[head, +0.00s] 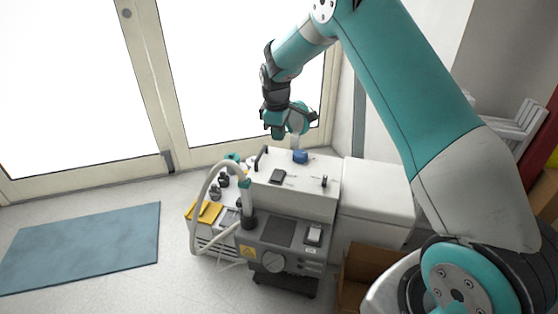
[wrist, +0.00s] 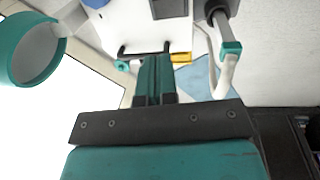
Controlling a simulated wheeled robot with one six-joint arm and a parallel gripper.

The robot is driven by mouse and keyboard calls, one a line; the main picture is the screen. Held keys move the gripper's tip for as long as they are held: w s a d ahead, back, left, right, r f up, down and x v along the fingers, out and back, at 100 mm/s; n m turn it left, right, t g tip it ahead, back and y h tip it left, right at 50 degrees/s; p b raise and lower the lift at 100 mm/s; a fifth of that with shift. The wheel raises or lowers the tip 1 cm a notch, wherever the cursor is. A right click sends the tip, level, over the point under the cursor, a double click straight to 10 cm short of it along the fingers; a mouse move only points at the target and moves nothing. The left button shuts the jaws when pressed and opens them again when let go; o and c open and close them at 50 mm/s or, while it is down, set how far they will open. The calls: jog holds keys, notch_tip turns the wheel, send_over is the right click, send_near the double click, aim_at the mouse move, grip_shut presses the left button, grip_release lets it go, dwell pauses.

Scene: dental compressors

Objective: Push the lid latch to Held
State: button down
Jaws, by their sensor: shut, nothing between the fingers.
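The compressor unit has a white top (head: 308,191), which also shows in the wrist view (wrist: 135,28). A small dark upright lever (head: 324,181) stands near its right side, and a dark flat block (head: 277,176) sits left of centre. I cannot tell for sure which part is the lid latch, and its setting is too small to read. My gripper (head: 277,135) hangs above the back of the unit, apart from it. In the wrist view its teal fingers (wrist: 154,78) are together and empty, over the black handle (wrist: 145,48) at the top's edge.
A blue knob (head: 300,156) stands at the back of the top. A pale hose (head: 197,205) with a teal collar arches at the front left. A yellow tray (head: 207,212) is left, a white cabinet (head: 378,190) right. Floor near the blue mat (head: 85,245) is clear.

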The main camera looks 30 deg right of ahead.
aim_at(280, 172)
jog(key=f+b, duration=0.1)
jog(key=f, duration=0.3)
jog(key=f+b, duration=0.1)
jog(key=f, duration=0.4)
jog(key=w+d+f+b, duration=0.1)
jog(key=f, duration=0.3)
jog(key=shift+w+d+f, duration=0.1)
jog(key=shift+f, duration=0.25)
